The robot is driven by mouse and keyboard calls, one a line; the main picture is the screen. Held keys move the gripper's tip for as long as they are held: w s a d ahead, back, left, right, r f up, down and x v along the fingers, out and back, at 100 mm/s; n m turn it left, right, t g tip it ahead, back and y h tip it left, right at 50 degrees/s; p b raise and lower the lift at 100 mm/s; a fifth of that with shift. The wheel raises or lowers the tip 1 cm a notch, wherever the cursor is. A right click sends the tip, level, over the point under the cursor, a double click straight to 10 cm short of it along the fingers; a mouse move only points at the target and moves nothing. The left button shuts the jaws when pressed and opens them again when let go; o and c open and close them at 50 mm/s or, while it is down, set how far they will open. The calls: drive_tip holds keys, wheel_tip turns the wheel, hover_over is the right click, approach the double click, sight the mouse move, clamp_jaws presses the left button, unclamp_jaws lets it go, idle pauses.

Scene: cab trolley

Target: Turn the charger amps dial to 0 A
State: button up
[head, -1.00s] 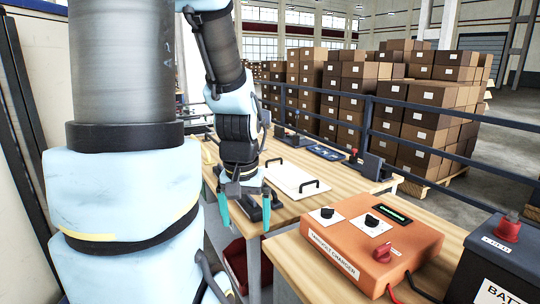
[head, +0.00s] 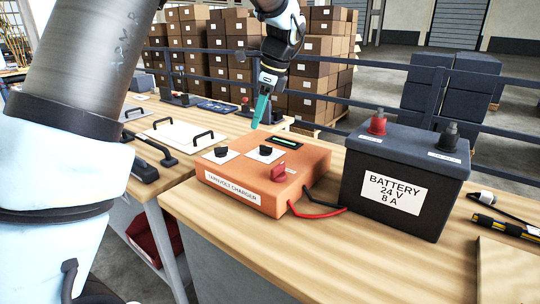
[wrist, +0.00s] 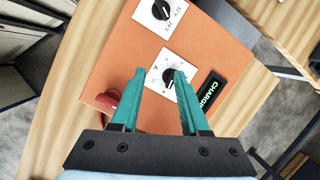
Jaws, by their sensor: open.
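The orange charger (head: 240,190) lies on the wooden bench. The amps dial (head: 265,151) is a black knob on a white plate, beside the green-lit display (head: 285,142). In the wrist view the amps dial (wrist: 169,74) shows an "A" on its plate; its exact setting is too small to read. The volts dial (wrist: 161,10) with "12V" and "24V" marks sits farther up that view. My gripper (head: 257,126) has teal fingers and is above the charger, apart from it. In the wrist view my open gripper (wrist: 160,74) has its fingertips on either side of the amps dial in the picture.
A red switch (head: 279,172) stands on the charger's front right. A dark battery (head: 403,215) labelled 24 V 8 A stands to the right, joined by red and black cables (head: 318,211). A white board with black handles (head: 185,135) lies on the left bench.

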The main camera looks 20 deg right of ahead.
sight(270, 147)
drive_tip(key=s+d+m, duration=0.2)
drive_tip(key=d+m, duration=0.2)
drive_tip(key=d, duration=0.2)
drive_tip(key=shift+t, duration=0.5)
drive_tip(key=p+x, duration=0.1)
drive_tip(key=x, duration=0.9)
clamp_jaws()
